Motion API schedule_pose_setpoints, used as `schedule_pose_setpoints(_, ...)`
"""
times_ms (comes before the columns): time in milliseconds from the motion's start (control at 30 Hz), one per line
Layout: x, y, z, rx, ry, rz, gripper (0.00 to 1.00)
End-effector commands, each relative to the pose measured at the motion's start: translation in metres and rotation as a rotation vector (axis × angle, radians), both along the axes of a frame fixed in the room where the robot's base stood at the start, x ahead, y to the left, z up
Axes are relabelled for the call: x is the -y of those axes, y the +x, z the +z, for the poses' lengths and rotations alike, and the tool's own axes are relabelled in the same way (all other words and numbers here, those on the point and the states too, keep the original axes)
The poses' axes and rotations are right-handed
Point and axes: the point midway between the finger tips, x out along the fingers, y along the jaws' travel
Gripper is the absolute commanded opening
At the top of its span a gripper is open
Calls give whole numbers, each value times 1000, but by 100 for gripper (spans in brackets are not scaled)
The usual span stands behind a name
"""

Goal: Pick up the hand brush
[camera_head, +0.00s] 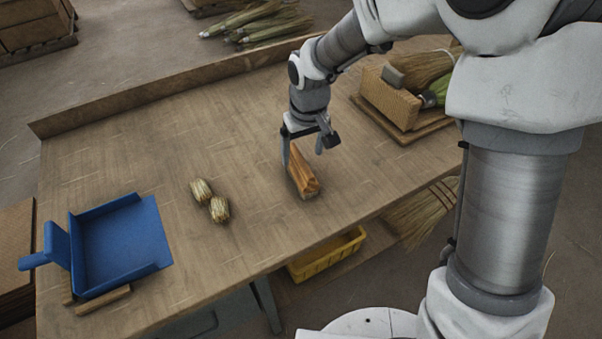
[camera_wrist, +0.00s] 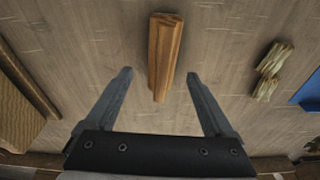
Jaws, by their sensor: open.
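The wooden piece that I take to be the hand brush (camera_head: 304,181) is a long orange-brown block lying on the workbench, near the middle. Bristles on it are not clearly visible. It also shows in the wrist view (camera_wrist: 164,50), pointing lengthwise away from me. My gripper (camera_head: 303,153) is low over the bench at the brush, fingers downward. In the wrist view my gripper (camera_wrist: 160,75) is open and empty-handed; the near end of the brush lies between the fingertip lines, with a gap on both sides. The height of the fingertips over it is hard to tell.
A blue dustpan (camera_head: 122,246) stands at the bench's left end. A box (camera_head: 391,98) with brooms beside it sits on a board at the right. The bench top (camera_head: 150,140) around the brush is clear.

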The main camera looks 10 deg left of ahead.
Motion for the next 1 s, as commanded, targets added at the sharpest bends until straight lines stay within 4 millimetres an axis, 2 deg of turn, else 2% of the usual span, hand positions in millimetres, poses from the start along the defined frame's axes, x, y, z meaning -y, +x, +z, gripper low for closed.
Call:
schedule_pose_setpoints(33, -1, 0, -9, -3, -2, 0, 88)
schedule_pose_setpoints(367, -3, 2, -30, -1, 0, -1, 88)
schedule_pose_setpoints(600, -7, 3, -66, -2, 0, 0, 88)
schedule_pose_setpoints(867, -7, 5, -70, 1, 1, -1, 88)
schedule_pose_setpoints(1000, -7, 5, -69, 1, 1, -1, 66)
